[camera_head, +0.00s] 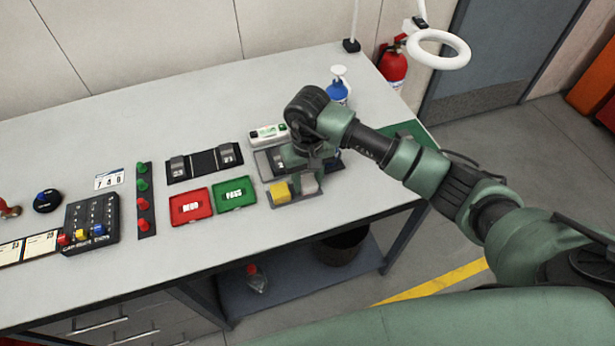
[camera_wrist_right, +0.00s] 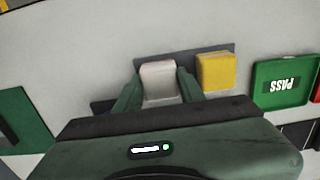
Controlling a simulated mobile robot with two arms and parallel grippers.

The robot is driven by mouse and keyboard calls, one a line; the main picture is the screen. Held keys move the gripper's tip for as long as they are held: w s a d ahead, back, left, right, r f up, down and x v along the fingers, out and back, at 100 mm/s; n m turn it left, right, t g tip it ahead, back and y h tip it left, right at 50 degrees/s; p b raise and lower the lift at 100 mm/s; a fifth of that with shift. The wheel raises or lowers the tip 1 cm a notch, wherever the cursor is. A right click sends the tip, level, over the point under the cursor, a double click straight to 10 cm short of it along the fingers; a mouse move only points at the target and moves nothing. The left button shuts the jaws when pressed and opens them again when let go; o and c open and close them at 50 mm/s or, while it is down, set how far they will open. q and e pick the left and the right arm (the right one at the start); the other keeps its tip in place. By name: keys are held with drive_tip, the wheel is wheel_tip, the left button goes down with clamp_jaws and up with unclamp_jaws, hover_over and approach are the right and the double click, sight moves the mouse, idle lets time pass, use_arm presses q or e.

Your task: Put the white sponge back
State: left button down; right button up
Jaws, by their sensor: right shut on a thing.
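The white sponge (camera_wrist_right: 158,80) is between the two fingers of my right gripper (camera_wrist_right: 157,92) in the wrist view, and the gripper is shut on it. In the head view the white sponge (camera_head: 309,184) shows just below the gripper (camera_head: 313,168), over the right part of a small grey holder (camera_head: 297,201). A yellow sponge (camera_head: 280,192) sits in the left part of the holder. I cannot tell whether the white sponge rests on the holder or hangs slightly above it. My left gripper is not in view.
A green PASS tray (camera_head: 234,204) and a red tray (camera_head: 191,220) lie left of the holder. A white and green box (camera_head: 268,133) and a blue pump bottle (camera_head: 338,91) stand behind. The table's front edge is close to the holder.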

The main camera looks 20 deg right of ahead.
sight(307, 181)
drive_tip(key=shift+f, duration=0.1)
drive_tip(key=shift+f+b, duration=0.1)
drive_tip(key=shift+b, duration=0.2)
drive_tip(key=o, duration=1.2)
drive_tip(key=shift+r+p, duration=0.3)
drive_tip(key=shift+p, duration=0.05)
drive_tip(key=shift+w+r+b, duration=0.1)
drive_tip(key=shift+r+b, duration=0.2)
wheel_tip(307, 181, up, 11)
drive_tip(key=b, duration=0.3)
drive_tip(key=shift+r, duration=0.15)
